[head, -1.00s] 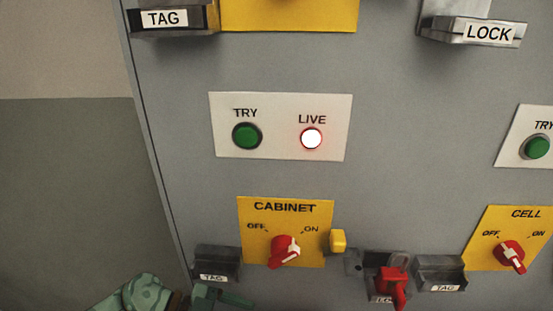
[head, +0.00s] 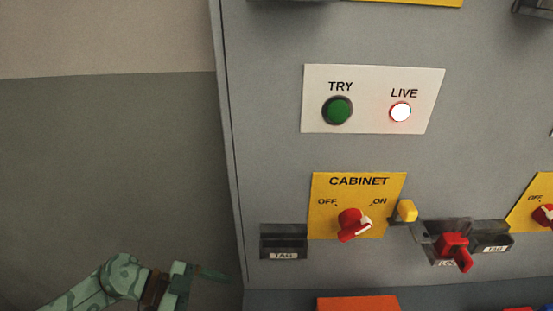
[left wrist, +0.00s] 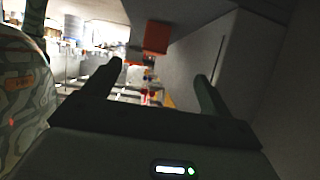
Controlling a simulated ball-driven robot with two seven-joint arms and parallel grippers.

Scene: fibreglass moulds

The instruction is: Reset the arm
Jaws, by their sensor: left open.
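My left arm comes in at the lower left of the head view, with its green gripper (head: 205,276) left of the cabinet's edge and below the TAG holder. In the left wrist view the gripper (left wrist: 159,72) has its two dark fingers apart, with nothing seen held between them. My right gripper is in neither view.
The grey cabinet front carries a TRY/LIVE plate (head: 372,98) with the LIVE lamp lit. Below are a yellow CABINET switch plate (head: 335,220), a TAG holder (head: 283,243) and a red padlock (head: 454,248). An orange-red object (head: 357,303) shows at the bottom. The plain wall lies left.

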